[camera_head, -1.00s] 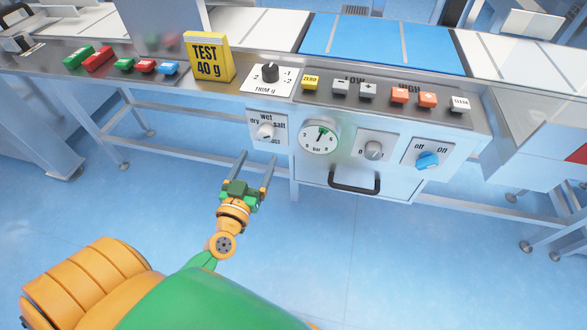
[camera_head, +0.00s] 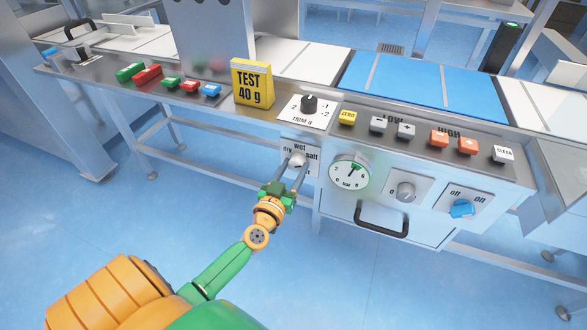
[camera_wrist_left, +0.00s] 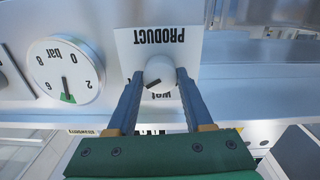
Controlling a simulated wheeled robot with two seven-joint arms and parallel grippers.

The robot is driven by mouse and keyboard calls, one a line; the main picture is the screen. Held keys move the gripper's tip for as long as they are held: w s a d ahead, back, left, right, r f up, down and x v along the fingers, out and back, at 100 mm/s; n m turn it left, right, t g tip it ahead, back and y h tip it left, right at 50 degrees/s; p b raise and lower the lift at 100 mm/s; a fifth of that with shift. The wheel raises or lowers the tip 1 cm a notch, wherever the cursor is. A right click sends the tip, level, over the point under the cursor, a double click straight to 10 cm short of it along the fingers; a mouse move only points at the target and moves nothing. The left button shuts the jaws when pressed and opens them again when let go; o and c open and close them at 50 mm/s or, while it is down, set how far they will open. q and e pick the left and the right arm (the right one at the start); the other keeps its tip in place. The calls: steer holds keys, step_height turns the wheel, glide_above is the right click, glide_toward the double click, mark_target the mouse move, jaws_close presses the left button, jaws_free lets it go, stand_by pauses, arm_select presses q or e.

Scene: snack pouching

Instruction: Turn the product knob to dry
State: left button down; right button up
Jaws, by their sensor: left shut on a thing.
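The product knob (camera_head: 298,159) is a small pale knob on a white plate (camera_head: 312,172) on the machine's front, with wet above, dry at left and salt at right. My left gripper (camera_head: 294,163) reaches it from below in the head view, one finger on each side. The wrist view shows the plate upside down, with the word PRODUCT, and my fingers shut on the knob (camera_wrist_left: 161,72). A dark mark on the knob points to the lower left there; I cannot tell exactly which label it meets. Fingers cover part of the labels. My right gripper is not in view.
A round bar gauge (camera_head: 349,174), a grey knob (camera_head: 405,192) and a blue off knob (camera_head: 461,209) sit to the right. A black handle (camera_head: 381,220) is below. The yellow TEST 40 g block (camera_head: 252,84) and black trim knob (camera_head: 309,103) are above. Open floor lies in front.

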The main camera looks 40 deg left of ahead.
arm_select(q)
steer(key=shift+n, duration=0.3)
steer(key=n, duration=0.6)
steer(key=shift+f+n, duration=0.1)
steer(key=shift+n, duration=0.2)
steer(key=n, duration=0.3)
steer(key=shift+n, duration=0.3)
steer(key=n, duration=0.3)
steer(key=shift+n, duration=0.4)
steer(key=n, duration=0.2)
steer(key=shift+f+n, duration=0.1)
steer(key=shift+n, duration=0.3)
steer(key=n+b, duration=0.1)
steer(key=n, duration=0.3)
steer(key=shift+n, duration=1.3)
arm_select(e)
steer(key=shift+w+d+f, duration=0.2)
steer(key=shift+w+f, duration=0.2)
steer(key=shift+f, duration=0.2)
